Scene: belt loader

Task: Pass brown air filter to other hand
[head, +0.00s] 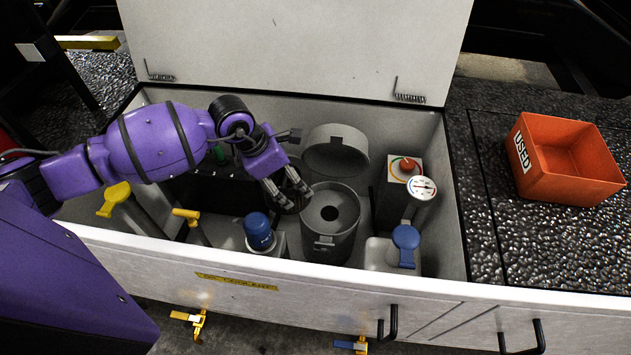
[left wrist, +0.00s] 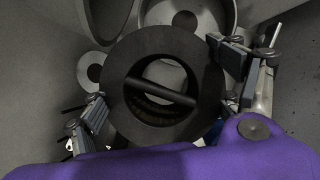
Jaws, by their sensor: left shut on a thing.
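The air filter, a dark ring with a bar across its middle, shows large in the left wrist view (left wrist: 160,90). My left gripper (head: 287,193) is shut on it, with one finger on each side of the ring. In the head view only a dark part of the filter (head: 291,206) shows below the fingers, just left of the open grey canister (head: 343,240). The canister's round lid (head: 336,152) stands raised behind it. The filter's brown colour is hard to make out; it looks almost black. My right gripper is not in view.
The grey compartment's big lid (head: 300,45) stands open. Inside are a blue cap (head: 259,228), yellow handles (head: 116,196), a gauge (head: 422,188), a red knob (head: 407,164) and a blue-capped tank (head: 405,238). An empty orange bin marked USED (head: 560,188) sits right on the black deck.

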